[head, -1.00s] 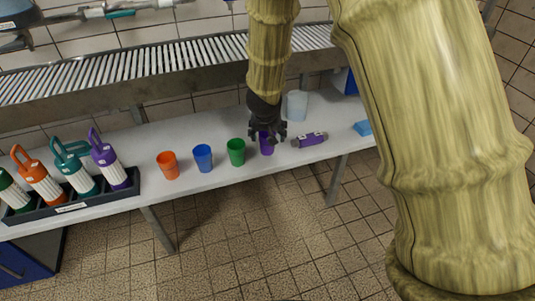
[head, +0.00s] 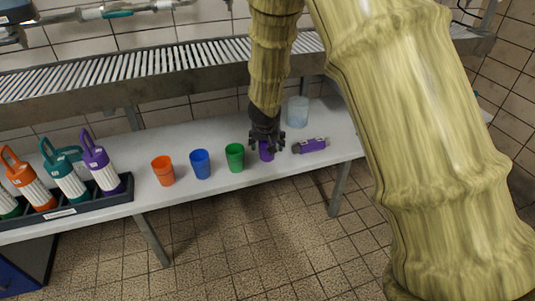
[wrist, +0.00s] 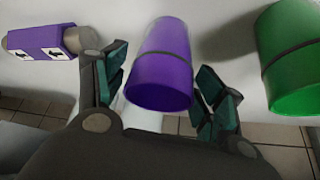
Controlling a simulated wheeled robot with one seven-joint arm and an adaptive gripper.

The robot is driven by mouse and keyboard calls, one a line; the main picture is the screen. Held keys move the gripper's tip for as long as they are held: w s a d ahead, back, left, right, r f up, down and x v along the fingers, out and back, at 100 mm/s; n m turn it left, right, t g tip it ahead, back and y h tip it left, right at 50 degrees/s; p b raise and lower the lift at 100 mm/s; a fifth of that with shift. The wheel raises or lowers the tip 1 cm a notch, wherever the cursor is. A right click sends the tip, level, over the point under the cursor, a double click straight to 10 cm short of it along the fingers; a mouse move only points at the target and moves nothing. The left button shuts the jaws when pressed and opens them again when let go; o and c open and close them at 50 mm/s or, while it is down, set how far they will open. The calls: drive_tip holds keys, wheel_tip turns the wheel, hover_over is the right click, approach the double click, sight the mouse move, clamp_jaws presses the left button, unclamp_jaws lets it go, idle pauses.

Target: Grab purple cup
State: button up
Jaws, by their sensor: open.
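The purple cup (head: 267,153) stands on the white table, right of the green cup (head: 234,157). In the head view its upper part is hidden behind my gripper (head: 266,141). In the wrist view the purple cup (wrist: 162,68) lies between the two teal-padded fingers of my gripper (wrist: 160,92). The fingers are open, one on each side of the cup. A gap shows between the cup and the left finger; I cannot tell whether the right finger touches it. The green cup (wrist: 292,58) is beyond the right finger.
A blue cup (head: 200,164) and an orange cup (head: 162,171) stand farther left. A purple-labelled object (head: 312,145) lies just right of the purple cup. A clear container (head: 297,112) stands behind. A rack (head: 75,207) holds several bottles at left.

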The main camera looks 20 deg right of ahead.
drive_tip(key=shift+b+x, duration=0.55)
drive_tip(key=shift+x, duration=0.85)
drive_tip(key=c, duration=0.9)
